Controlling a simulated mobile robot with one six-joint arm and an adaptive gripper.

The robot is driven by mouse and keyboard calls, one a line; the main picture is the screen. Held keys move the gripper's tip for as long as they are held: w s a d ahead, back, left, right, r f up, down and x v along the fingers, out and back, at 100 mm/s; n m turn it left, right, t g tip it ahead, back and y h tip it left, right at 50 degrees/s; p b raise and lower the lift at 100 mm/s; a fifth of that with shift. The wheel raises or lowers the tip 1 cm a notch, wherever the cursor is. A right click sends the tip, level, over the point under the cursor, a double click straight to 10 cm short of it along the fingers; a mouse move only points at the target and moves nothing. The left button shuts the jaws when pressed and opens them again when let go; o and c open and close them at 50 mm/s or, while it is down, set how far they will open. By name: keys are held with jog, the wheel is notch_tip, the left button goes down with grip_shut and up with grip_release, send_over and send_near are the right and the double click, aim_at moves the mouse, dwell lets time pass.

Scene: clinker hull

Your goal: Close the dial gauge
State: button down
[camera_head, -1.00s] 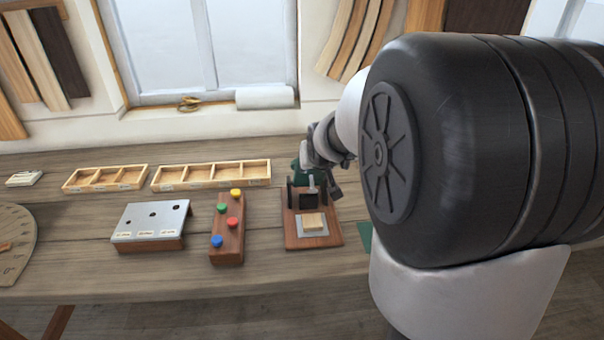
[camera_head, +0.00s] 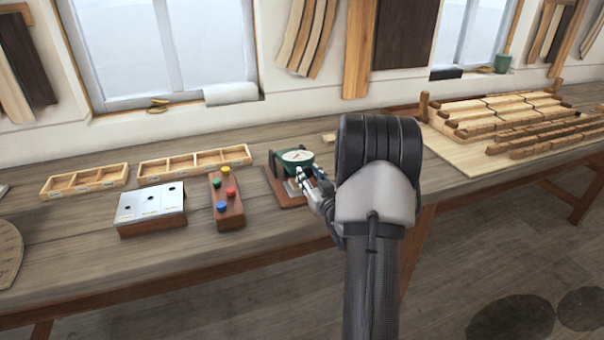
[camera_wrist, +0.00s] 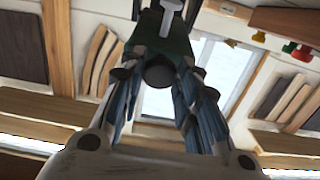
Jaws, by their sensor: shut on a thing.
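The dial gauge has a green body with a white round face (camera_head: 297,156) and a wooden base (camera_head: 289,197). In the head view the gauge stands near the middle of the bench, its face tilted up. My gripper (camera_head: 311,178) is at its right front side, and my arm hides part of the base. In the wrist view the fingers of my gripper (camera_wrist: 160,75) are closed around a dark round part (camera_wrist: 159,73) in front of the green body (camera_wrist: 166,42). Which part of the gauge this is, I cannot tell for sure.
A wooden block with coloured knobs (camera_head: 227,211) stands just left of the gauge. A sloped metal plate with holes (camera_head: 150,205) and divided wooden trays (camera_head: 195,163) lie further left. A stepped plank model (camera_head: 515,122) is at the right.

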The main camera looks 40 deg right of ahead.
jog(key=shift+s+f+t+h, duration=0.1)
jog(key=shift+f+t+h, duration=0.4)
jog(key=shift+f, duration=0.65)
jog(key=shift+f+t+h, duration=0.2)
jog(key=shift+f+t, duration=0.5)
jog(key=shift+f, duration=0.45)
jog(key=c, duration=1.2)
grip_release()
jog(key=shift+f, duration=0.15)
jog(key=shift+s+a, duration=0.1)
jog(key=v, duration=1.2)
